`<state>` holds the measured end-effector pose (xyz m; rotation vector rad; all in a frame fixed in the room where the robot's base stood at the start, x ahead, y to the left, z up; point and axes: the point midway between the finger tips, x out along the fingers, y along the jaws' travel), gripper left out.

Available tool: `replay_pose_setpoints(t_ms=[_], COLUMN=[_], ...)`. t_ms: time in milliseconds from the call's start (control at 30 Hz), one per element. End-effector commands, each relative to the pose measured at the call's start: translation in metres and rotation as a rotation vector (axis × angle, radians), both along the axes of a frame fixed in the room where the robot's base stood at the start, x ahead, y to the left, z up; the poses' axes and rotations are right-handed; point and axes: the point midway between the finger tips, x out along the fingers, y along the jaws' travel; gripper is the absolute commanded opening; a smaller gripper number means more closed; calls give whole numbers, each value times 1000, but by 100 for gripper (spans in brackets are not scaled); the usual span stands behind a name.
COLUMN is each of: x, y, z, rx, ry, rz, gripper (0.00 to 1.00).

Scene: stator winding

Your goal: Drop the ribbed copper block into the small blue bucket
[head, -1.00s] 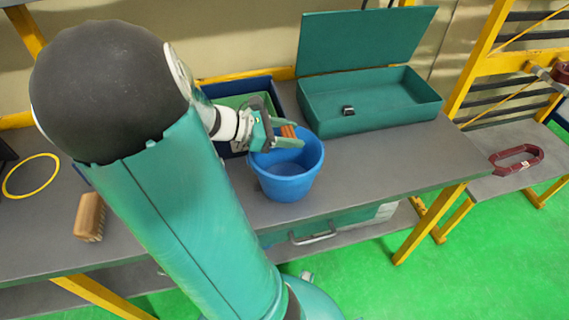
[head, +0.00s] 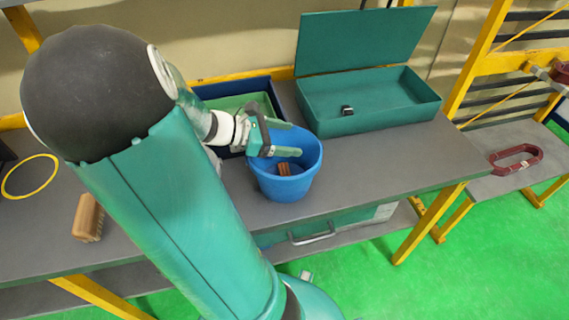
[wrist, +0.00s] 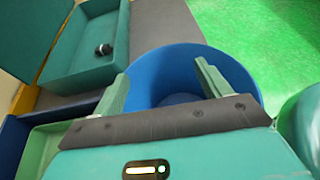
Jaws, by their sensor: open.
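The ribbed copper block (head: 284,169) is inside the small blue bucket (head: 285,189), seen through the open top against the inner wall. The bucket stands upright on the grey bench. My gripper (head: 291,139) is open and empty above the left part of the bucket's mouth. In the wrist view the two fingers of my gripper (wrist: 160,85) are spread apart over the bucket (wrist: 185,60), and the block is hidden there.
An open teal box (head: 370,118) with a small dark part stands right of the bucket. A blue tray with a green inside (head: 232,103) lies behind my gripper. A wooden brush (head: 88,217) and a yellow ring (head: 30,176) lie at the left.

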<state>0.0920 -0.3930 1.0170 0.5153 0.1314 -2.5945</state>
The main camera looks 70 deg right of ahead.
Motion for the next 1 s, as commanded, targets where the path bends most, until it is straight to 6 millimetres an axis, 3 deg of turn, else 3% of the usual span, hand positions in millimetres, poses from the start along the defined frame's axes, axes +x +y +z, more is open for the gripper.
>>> replay_pose_setpoints(t_ms=[600,1000], x=[96,108], y=[52,59], z=[45,51], rx=[-1,0], ry=[-2,0], rz=[4,1], gripper=[76,76])
